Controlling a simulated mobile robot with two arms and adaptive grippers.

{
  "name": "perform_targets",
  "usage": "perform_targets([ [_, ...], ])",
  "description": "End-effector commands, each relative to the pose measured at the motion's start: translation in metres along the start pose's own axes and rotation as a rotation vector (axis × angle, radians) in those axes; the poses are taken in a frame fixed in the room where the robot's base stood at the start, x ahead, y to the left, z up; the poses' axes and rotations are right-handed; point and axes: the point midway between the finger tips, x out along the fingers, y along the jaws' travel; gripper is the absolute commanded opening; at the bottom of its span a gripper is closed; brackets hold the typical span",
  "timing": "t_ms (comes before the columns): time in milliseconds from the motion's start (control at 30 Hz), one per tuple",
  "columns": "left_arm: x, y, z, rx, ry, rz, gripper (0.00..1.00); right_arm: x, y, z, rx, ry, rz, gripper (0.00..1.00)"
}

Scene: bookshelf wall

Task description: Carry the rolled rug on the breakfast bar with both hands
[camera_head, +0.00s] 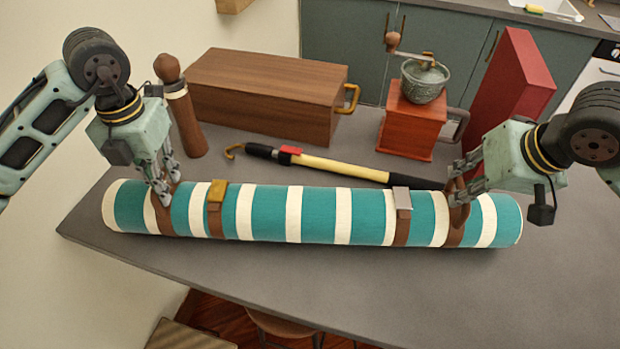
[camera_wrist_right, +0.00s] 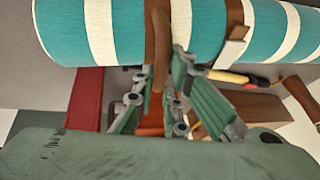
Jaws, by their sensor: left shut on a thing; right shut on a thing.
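The rolled rug (camera_head: 315,215) is a long teal and cream striped roll lying along the grey breakfast bar (camera_head: 400,285). Brown straps with buckles go around it, and a brown handle strap is near each end. My left gripper (camera_head: 165,190) is shut on the handle near the rug's left end. My right gripper (camera_head: 460,188) is shut on the handle near its right end. The right wrist view shows the rug (camera_wrist_right: 100,25) and the brown handle (camera_wrist_right: 158,60) between my right fingers (camera_wrist_right: 158,82). I cannot tell whether the rug touches the bar.
Behind the rug stand a wooden box (camera_head: 265,90), a pepper mill (camera_head: 183,115), a coffee grinder (camera_head: 412,120) and a red box (camera_head: 510,95). A yellow and black stick with a hook (camera_head: 340,168) lies close behind the rug. The bar's front right is clear. A stool (camera_head: 285,325) is below.

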Motion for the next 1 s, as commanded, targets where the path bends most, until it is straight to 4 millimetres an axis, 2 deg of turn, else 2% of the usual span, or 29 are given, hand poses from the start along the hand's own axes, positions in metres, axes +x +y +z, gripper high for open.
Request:
perform_targets([
  [33,0.002,0.004,0.0,-0.006,-0.002,0.007,0.0,0.001,0.005,-0.003,0.008,0.012,0.01,0.0],
  [67,0.004,0.004,-0.001,-0.006,0.003,0.009,0.12,0.003,0.005,0.0,0.008,0.004,0.012,0.12],
  [267,0.002,0.002,0.0,-0.004,0.002,0.005,0.29,0.002,0.003,0.0,0.005,0.002,0.008,0.3],
  [667,-0.002,0.001,0.0,-0.001,-0.001,0.002,0.3,0.002,0.001,0.001,0.001,0.001,0.002,0.31],
  [767,-0.012,0.001,0.001,-0.002,-0.004,0.002,0.3,0.002,0.001,0.001,0.001,0.0,0.002,0.31],
  [1000,-0.049,0.001,0.002,-0.002,-0.007,0.003,0.3,0.002,0.001,0.001,0.001,0.0,0.001,0.31],
])
